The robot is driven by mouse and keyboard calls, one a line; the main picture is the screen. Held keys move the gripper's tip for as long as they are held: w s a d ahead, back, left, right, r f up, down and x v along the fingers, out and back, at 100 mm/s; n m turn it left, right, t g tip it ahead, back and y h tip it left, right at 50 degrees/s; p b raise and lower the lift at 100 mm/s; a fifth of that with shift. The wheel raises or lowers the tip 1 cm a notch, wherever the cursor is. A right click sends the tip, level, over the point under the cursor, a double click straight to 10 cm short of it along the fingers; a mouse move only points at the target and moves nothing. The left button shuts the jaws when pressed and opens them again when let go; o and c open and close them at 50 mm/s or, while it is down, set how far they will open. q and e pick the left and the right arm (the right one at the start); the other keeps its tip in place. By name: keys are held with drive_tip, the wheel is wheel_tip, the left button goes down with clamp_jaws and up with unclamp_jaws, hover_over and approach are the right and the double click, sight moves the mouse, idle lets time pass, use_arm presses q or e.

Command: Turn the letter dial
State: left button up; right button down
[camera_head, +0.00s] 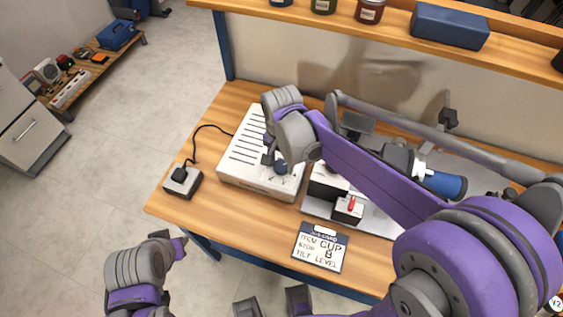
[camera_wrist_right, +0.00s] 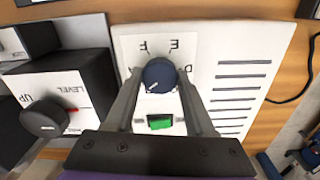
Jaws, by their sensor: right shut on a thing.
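The letter dial is a dark blue round knob (camera_wrist_right: 159,73) on a white panel with the letters D, E and F printed around its far side in the right wrist view. A pale pointer line shows on its lower left part. My right gripper (camera_wrist_right: 158,88) is shut on the dial, one finger on each side. In the head view the dial (camera_head: 281,168) sits at the front right of the white slotted control box (camera_head: 233,183), under my right gripper (camera_head: 274,162). The letters nearer my wrist are hidden. Part of my left arm shows at lower left; its jaw state is unclear.
A green switch (camera_wrist_right: 160,122) sits just below the dial. A black LEVEL knob (camera_wrist_right: 44,118) is on the neighbouring unit. A small cabled box (camera_head: 183,181) stands left. A shelf (camera_head: 395,24) runs along the back.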

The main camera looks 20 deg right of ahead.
sight(282, 165)
drive_tip(key=shift+n, duration=2.2)
drive_tip(key=shift+c, duration=1.3)
unclamp_jaws()
wheel_tip(282, 165, up, 11)
